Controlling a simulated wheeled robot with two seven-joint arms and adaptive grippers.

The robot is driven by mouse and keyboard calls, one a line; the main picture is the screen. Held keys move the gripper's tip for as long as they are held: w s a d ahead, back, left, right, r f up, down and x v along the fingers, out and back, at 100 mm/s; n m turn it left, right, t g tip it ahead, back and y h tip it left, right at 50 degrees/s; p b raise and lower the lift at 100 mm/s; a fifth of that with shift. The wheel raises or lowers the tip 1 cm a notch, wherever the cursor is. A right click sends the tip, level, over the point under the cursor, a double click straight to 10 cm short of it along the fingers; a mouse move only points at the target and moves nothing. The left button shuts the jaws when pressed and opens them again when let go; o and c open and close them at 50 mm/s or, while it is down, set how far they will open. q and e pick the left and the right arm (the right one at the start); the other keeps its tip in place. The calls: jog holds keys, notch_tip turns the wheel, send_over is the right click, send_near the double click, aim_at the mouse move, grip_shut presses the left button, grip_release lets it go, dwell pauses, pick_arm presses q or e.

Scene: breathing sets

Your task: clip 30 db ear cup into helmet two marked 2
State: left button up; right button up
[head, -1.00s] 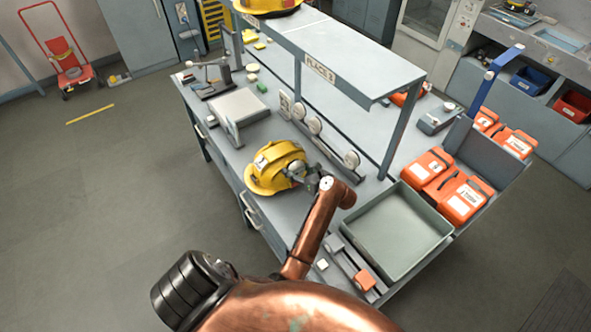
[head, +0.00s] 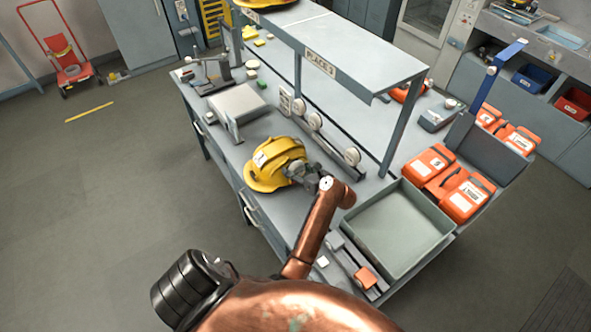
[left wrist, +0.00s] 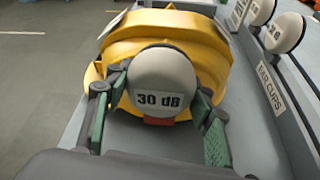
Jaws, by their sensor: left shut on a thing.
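The yellow helmet (head: 268,172) sits near the front edge of the bench, with a white label whose mark I cannot read. It fills the middle of the left wrist view (left wrist: 200,38). My left gripper (head: 303,172) is at the helmet's right side. In the left wrist view its green-padded fingers (left wrist: 158,112) are shut on a pale round ear cup (left wrist: 163,72) labelled "30 dB". The cup is in front of the helmet's side; I cannot tell whether it is clipped in. A small red part shows under the cup. My right gripper is not in view.
A grey-green tray (head: 446,228) lies to the right, with orange cases (head: 466,197) beyond. A raised shelf (head: 345,58) spans the bench.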

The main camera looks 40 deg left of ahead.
pick_arm(q)
jog(key=shift+f, duration=0.1)
jog(key=o, duration=1.3)
notch_tip(320, 180, up, 10)
jog(key=shift+f, duration=0.2)
jog(key=shift+r, duration=0.2)
